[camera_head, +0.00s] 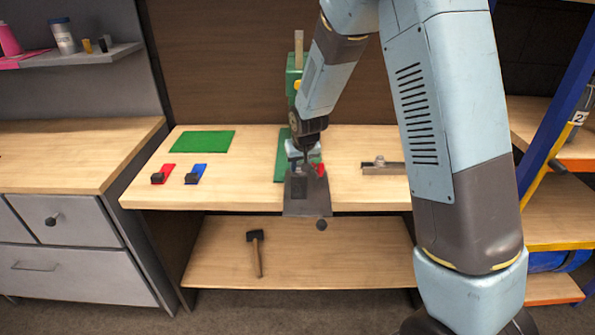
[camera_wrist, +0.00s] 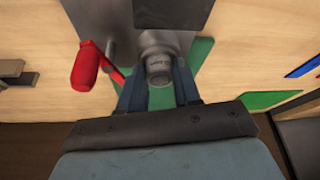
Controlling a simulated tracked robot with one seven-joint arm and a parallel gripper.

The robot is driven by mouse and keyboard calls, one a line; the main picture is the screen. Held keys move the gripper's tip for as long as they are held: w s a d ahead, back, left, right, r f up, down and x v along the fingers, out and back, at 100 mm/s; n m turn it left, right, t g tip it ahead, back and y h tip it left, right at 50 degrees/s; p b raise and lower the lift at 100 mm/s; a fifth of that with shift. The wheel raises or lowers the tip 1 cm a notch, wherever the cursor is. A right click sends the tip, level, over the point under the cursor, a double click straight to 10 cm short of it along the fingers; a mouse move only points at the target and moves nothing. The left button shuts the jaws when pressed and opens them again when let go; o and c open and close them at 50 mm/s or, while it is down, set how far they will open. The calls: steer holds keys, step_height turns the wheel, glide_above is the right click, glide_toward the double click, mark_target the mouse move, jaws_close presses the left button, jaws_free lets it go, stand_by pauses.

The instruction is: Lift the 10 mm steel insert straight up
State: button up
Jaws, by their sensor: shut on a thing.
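The steel insert (camera_wrist: 158,68) is a short grey cylinder with small marking that I cannot read clearly. In the wrist view it stands between my two fingers, with grey metal directly behind it. My gripper (camera_wrist: 158,92) is shut on it. In the head view my gripper (camera_head: 304,157) is low over the workbench, at the grey metal fixture (camera_head: 308,196) by its front edge. The insert is too small and covered to make out there. I cannot tell whether it is clear of the fixture.
A red handle (camera_wrist: 86,67) is close beside my fingers. A green machine part (camera_head: 293,72) rises behind my arm. The workbench (camera_head: 235,170) also holds a green mat (camera_head: 202,141), red and blue pieces at left and a metal part (camera_head: 380,166) at right. A hammer (camera_head: 257,250) lies below.

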mark_target(299, 166)
jaws_close()
steer(key=shift+r, duration=0.3)
step_height(299, 166, up, 3)
steer(key=shift+f, duration=0.1)
steer(key=s+d+r, duration=0.5)
steer(key=s+r, duration=0.4)
steer(key=s, duration=0.4)
steer(key=shift+r, duration=0.3)
